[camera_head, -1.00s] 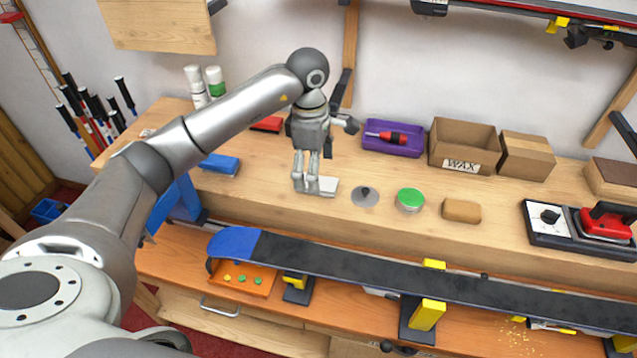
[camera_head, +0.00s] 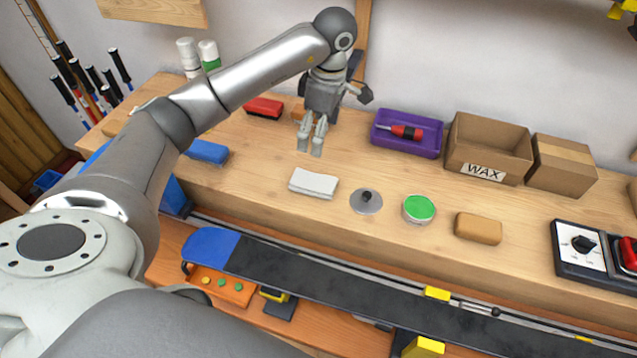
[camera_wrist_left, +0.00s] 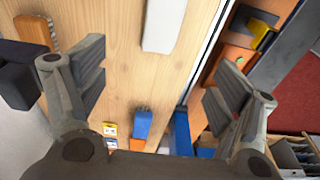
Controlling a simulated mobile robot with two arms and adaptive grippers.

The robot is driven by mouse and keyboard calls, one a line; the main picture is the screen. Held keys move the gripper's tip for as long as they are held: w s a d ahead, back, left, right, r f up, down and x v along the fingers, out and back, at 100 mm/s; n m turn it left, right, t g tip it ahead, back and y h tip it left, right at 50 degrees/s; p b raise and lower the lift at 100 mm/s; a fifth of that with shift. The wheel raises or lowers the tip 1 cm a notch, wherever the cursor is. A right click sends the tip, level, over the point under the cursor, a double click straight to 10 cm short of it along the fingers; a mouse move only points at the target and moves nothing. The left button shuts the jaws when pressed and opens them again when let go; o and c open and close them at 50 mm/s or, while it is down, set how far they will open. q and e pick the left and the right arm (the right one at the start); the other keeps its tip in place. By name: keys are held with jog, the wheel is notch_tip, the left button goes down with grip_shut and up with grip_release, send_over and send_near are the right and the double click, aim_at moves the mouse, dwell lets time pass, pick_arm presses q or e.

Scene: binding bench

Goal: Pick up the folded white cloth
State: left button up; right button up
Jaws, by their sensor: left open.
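The folded white cloth (camera_head: 314,183) lies flat on the wooden bench top, near its front edge. It also shows at the top of the left wrist view (camera_wrist_left: 163,25), cut off by the picture edge. My left gripper (camera_head: 310,151) is above the bench, behind the cloth in the head view and apart from it. In the left wrist view the left gripper (camera_wrist_left: 156,88) has its fingers spread wide with nothing between them. My right gripper is in neither view.
A grey disc with a knob (camera_head: 367,201), a green-lidded tin (camera_head: 419,208) and a tan block (camera_head: 478,228) stand right of the cloth. A blue brush (camera_head: 207,151) lies left. A purple tray (camera_head: 406,143) is behind. A snowboard (camera_head: 350,284) lies below the bench front.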

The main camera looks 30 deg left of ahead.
pick_arm(q)
notch_tip(320, 180, down, 5)
jog(key=b, duration=0.5)
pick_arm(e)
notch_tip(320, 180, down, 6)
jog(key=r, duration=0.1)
pick_arm(q)
jog(key=p, duration=0.2)
send_over(313, 181)
jog(key=f, duration=0.6)
jog(key=shift+w+d, duration=0.3)
jog(key=shift+s+f+p, duration=0.1)
jog(key=shift+f+p, duration=0.25)
jog(key=shift+f, duration=0.1)
jog(key=f, duration=0.1)
jog(key=f+p, duration=0.1)
jog(key=f, duration=0.1)
jog(key=shift+s+a+p, duration=0.15)
jog(key=shift+s+p, duration=0.1)
jog(key=shift+p, duration=0.1)
jog(key=shift+w+a+f, duration=0.1)
jog(key=shift+f, duration=0.55)
jog(key=c, duration=1)
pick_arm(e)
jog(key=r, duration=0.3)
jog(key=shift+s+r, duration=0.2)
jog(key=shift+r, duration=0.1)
